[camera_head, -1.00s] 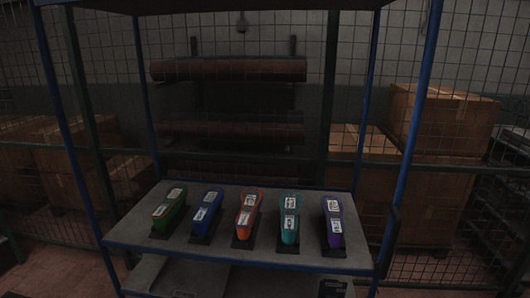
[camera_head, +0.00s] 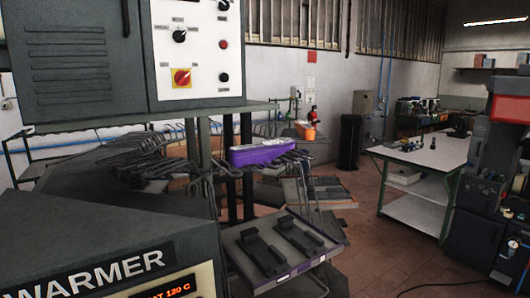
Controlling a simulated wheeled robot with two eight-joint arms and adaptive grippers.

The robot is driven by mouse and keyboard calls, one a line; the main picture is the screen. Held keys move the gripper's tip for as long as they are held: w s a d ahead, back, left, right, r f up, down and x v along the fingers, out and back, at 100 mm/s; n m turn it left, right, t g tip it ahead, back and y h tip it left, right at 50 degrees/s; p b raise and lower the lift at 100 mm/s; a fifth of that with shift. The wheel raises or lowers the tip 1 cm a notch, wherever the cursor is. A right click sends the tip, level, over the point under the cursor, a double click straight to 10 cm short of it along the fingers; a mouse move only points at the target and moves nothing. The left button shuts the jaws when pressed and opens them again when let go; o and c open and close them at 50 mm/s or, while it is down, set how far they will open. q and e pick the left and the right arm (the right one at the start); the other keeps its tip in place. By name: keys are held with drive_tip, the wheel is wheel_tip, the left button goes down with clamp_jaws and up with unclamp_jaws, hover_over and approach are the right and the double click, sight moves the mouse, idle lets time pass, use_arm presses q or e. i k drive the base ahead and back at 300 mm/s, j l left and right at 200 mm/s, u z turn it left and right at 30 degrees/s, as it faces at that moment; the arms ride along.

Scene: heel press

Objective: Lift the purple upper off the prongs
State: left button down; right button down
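The purple upper (camera_head: 262,152) rests on dark metal prongs that stick out beside the machine, near the middle of the view. It lies lengthwise, with its long purple side facing me. The prongs (camera_head: 275,162) show under it and past its right end. Neither of my grippers is in view.
The warmer (camera_head: 110,250) with its display fills the lower left, and a control box (camera_head: 195,50) hangs above. An orange item (camera_head: 305,130) sits farther back. A white-topped table (camera_head: 430,150) is at right, with open floor before it.

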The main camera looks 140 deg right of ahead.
sight(257, 153)
drive_tip(key=k+j+z, duration=0.1)
drive_tip(key=z, duration=4.2)
drive_tip(key=l+u, duration=0.1)
